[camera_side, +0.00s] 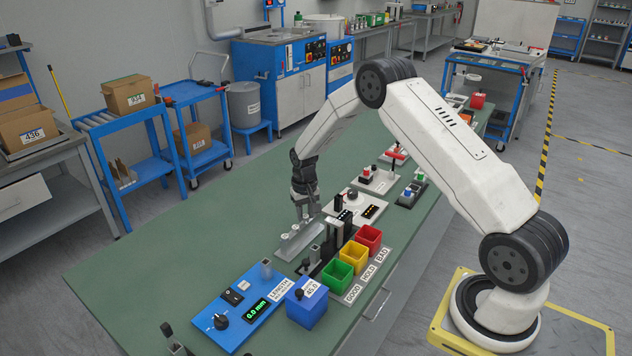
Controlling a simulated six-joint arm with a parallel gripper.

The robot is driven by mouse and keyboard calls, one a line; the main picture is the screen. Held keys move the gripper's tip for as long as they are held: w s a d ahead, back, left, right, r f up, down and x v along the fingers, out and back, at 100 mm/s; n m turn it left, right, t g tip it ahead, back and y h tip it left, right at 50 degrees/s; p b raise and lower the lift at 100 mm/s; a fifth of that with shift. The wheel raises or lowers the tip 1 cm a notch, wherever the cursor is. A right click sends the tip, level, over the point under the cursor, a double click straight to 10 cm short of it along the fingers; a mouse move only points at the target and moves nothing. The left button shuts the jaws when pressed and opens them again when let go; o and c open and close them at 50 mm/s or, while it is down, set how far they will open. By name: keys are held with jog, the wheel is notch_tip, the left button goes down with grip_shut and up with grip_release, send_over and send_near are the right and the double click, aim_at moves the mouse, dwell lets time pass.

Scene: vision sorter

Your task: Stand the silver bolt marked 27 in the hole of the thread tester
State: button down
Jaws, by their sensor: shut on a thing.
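A light plate with a dark knob and a small black display panel (374,211) lies right of the gripper. It may be the thread tester, but I cannot read a name on it, and its hole is not clear.
Green (337,276), yellow (354,256) and red (369,238) bins stand right of the rack. A blue length gauge (237,306) and a blue block (307,303) stand in front. Dark upright blocks (333,232) stand close right of the rack. The green table is clear at left.

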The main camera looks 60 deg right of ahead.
aim_at(306, 215)
jog(key=shift+r, duration=2.7)
jog(key=s+d+r, duration=0.1)
jog(key=d+r, duration=0.2)
jog(key=d, duration=0.4)
jog(key=s+d+r, duration=0.1)
jog(key=d+r, duration=0.2)
jog(key=d, duration=0.4)
jog(key=shift+d, duration=0.15)
jog(key=shift+f, duration=0.15)
jog(key=shift+f, duration=2.65)
jog(key=shift+f, duration=1.85)
